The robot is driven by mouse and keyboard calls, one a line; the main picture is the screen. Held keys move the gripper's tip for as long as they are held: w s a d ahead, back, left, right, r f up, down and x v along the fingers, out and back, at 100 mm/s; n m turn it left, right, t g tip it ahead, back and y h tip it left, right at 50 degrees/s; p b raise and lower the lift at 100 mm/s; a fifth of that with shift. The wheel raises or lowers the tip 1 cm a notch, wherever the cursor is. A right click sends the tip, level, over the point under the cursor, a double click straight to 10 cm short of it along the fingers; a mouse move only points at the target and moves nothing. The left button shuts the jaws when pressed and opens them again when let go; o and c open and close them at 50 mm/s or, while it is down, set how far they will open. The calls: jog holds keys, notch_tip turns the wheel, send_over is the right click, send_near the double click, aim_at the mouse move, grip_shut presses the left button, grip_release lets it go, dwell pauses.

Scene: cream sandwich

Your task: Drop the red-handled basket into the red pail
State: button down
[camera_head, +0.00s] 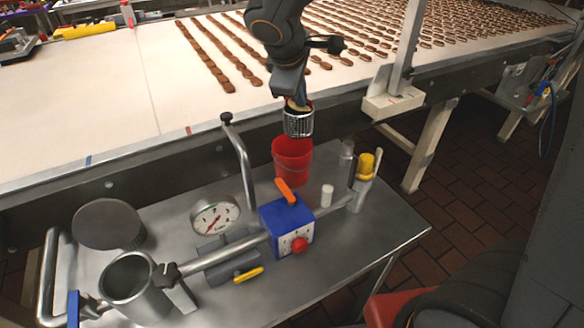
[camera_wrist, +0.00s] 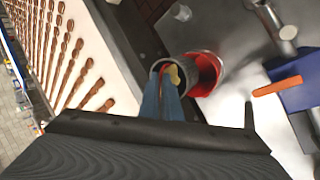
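A metal mesh basket (camera_head: 298,125) hangs beneath my gripper (camera_head: 297,103) in the head view, above the table. The red pail (camera_head: 292,168) stands upright on the steel table, just below the basket. In the wrist view, my gripper's blue fingers (camera_wrist: 163,97) are shut at the near edge of the basket (camera_wrist: 156,68). Something yellowish shows inside it. The basket overlaps the left part of the pail (camera_wrist: 213,75) in that view; the pail's red inside is partly visible. I cannot make out the basket's red handle, and the fingers hide their contact point.
A blue box (camera_head: 278,222) with an orange lever stands in front of the pail. A bent metal pipe (camera_head: 241,160) rises to its left. A white cylinder (camera_head: 327,195) and yellow-capped bottle (camera_head: 362,180) are to its right. The conveyor (camera_head: 120,110) runs behind.

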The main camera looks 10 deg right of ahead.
jog(key=shift+f+b, duration=0.4)
jog(key=shift+f, duration=0.35)
jog(key=c, duration=1.9)
grip_release()
jog(key=v, duration=0.8)
jog(key=shift+a, duration=0.1)
